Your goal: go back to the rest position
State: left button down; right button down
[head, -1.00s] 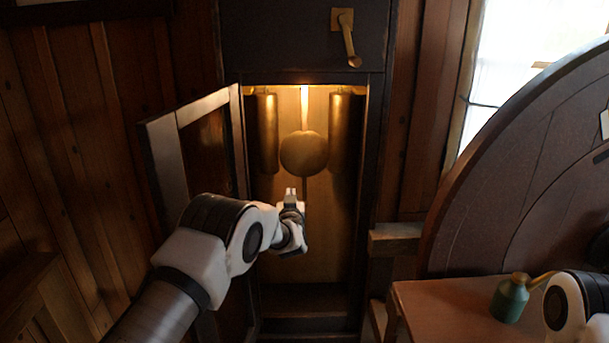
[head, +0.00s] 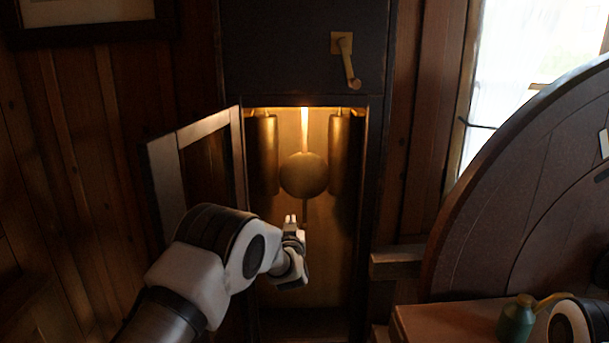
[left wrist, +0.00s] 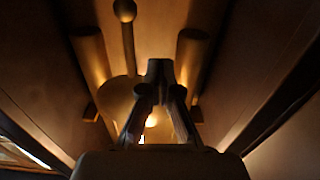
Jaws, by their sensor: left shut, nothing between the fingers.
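My left gripper (head: 291,221) is shut and empty. In the head view it shows in front of the open clock case, just below the round brass pendulum bob (head: 303,174). In the left wrist view its closed fingers (left wrist: 160,68) meet in the middle, with the bob (left wrist: 118,98) partly behind them. My right gripper is out of view; only a white part of my right arm shows at the lower right edge of the head view.
Two brass weights (head: 263,155) (head: 346,155) hang beside the bob. The glazed case door (head: 166,190) stands open on the left, close to my left arm. A brass crank handle (head: 345,60) is above. A green oil can (head: 517,318) stands on the bench (head: 440,320) at right.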

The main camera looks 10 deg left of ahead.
pick_arm(q)
jog(key=s+a+f+m+g+h, duration=0.15)
jog(key=s+f+g, duration=0.25)
jog(key=s+f, duration=0.85)
jog(key=s+a+f+g, duration=0.3)
jog(key=s+f, duration=0.8)
jog(key=f, duration=0.3)
jog(key=s+f+m+g+h, duration=0.1)
jog(key=s+f+g, duration=0.25)
jog(key=s, duration=0.65)
jog(key=s+f+g+h, duration=0.15)
jog(key=s+f, duration=0.25)
jog(key=s, duration=0.6)
jog(key=s+d+r+g, duration=0.1)
jog(key=s+d+g, duration=0.1)
jog(key=s, duration=0.5)
jog(key=s+d+g+h, duration=0.1)
jog(key=s+g, duration=0.2)
jog(key=s, duration=0.5)
jog(key=shift+d+r, duration=0.35)
jog(key=shift+w, duration=0.15)
